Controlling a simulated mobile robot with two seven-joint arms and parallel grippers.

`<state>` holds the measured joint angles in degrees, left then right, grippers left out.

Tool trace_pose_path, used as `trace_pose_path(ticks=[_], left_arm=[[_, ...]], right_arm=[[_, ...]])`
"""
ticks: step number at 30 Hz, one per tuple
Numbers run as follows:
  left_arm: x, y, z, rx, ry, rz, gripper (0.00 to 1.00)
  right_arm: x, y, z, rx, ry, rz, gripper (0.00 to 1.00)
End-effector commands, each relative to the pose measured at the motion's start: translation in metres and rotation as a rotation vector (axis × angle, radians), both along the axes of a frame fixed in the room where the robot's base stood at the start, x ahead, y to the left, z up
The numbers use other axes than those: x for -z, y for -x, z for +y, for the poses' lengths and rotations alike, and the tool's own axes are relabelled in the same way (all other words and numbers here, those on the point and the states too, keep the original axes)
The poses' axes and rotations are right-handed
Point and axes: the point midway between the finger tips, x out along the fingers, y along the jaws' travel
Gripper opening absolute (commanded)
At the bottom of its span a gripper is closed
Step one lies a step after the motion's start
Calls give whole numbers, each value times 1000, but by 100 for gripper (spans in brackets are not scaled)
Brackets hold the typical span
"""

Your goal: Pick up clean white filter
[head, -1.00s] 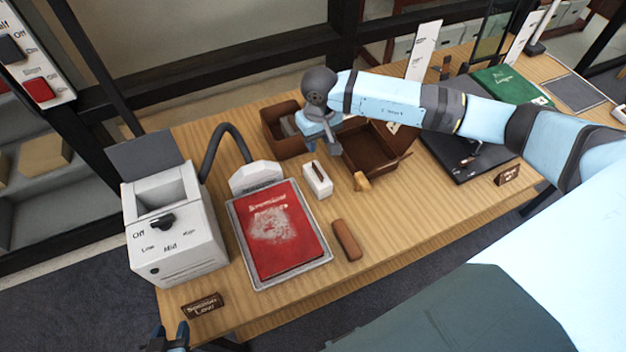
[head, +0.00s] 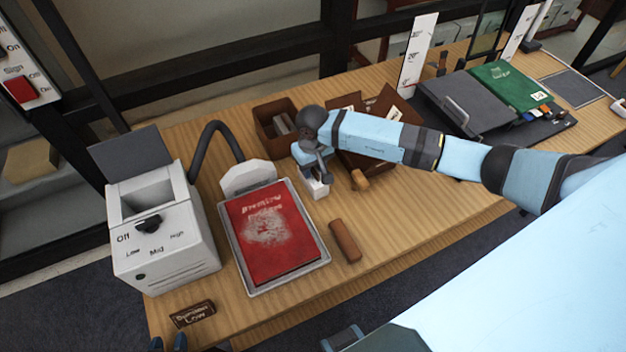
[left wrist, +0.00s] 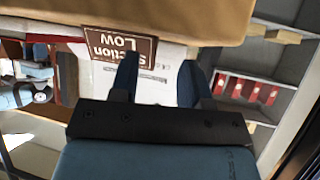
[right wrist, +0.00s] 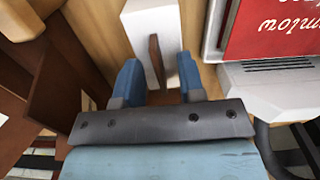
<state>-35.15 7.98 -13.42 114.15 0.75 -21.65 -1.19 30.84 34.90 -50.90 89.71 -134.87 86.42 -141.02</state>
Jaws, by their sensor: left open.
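A white block with a thin brown upright tab (right wrist: 154,50) stands on the table, and it also shows in the head view (head: 317,190). I cannot tell for sure whether it is the clean white filter. My right gripper (right wrist: 158,70) is open just above it, pointing down, with the tab between its fingers in the right wrist view. I cannot tell whether the fingers touch it. In the head view the right gripper (head: 318,174) partly hides the block. My left gripper (left wrist: 158,72) is open and empty near the table's front left, by the "Suction Low" sign (left wrist: 120,48).
A white suction machine (head: 165,240) with a dial and hose stands at left. A red dusty book (head: 270,235) lies in a tray. A brown bar (head: 345,240) lies right of it. Brown boxes (head: 270,122) stand behind the right gripper. A green book (head: 510,85) lies at back right.

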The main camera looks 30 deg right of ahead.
Motion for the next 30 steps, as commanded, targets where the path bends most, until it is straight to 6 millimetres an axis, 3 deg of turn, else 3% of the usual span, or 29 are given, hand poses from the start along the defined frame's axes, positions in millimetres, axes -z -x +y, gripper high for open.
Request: trace_pose_path(ticks=[3, 8, 22, 26, 30], left_arm=[[0, 0, 0, 0, 0, 1, 43], [0, 0, 0, 0, 0, 1, 43], [-5, 0, 0, 0, 0, -1, 43], [-12, 0, 0, 1, 1, -1, 43], [-25, 0, 0, 1, 1, -1, 43]], right_arm=[[-1, 0, 0, 0, 0, 0, 34], [-1, 0, 0, 0, 0, 1, 0], [-7, 0, 0, 0, 0, 0, 0], [-20, 0, -1, 1, 1, 0, 0], [-47, -1, -1, -1, 1, -2, 0]])
